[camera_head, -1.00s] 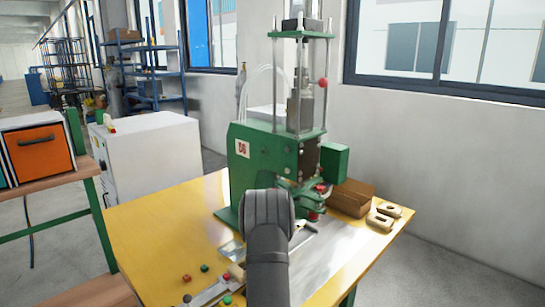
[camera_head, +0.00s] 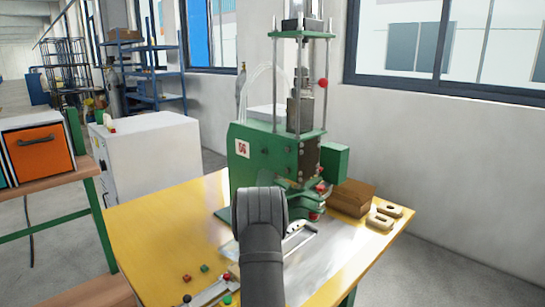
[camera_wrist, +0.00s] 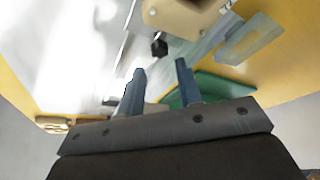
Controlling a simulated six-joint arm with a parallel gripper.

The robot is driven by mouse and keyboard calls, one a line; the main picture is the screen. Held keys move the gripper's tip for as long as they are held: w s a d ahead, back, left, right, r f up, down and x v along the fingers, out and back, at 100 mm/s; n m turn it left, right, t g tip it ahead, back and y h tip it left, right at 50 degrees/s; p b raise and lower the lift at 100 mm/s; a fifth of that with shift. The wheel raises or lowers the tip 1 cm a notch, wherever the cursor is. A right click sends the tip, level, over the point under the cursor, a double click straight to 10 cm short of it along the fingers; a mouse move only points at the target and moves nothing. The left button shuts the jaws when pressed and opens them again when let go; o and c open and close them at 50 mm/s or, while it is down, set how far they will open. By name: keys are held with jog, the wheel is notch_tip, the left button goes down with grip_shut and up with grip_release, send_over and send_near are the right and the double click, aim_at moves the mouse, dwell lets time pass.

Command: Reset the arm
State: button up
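My gripper (camera_wrist: 160,68) shows in the wrist view with its two blue-grey fingers apart and nothing between them. Beyond the fingertips is a small dark block (camera_wrist: 159,46) close to a beige part (camera_wrist: 185,15). In the head view my arm reaches over the yellow table, in front of the green welding machine (camera_head: 265,155). The arm hides my gripper in that view.
The yellow table (camera_head: 165,225) carries several small red and green pieces (camera_head: 187,278) at the front left. A brown box (camera_head: 352,198) and tan parts (camera_head: 380,222) stand right of the machine. A white cabinet (camera_head: 150,160) and an orange drawer (camera_head: 40,148) are at left.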

jog(key=v, duration=1.2)
jog(key=shift+s+a+m+h, duration=0.25)
jog(key=shift+s+m+h, duration=0.05)
jog(key=shift+s, duration=0.1)
jog(key=shift+o, duration=0.2)
dwell(0.6)
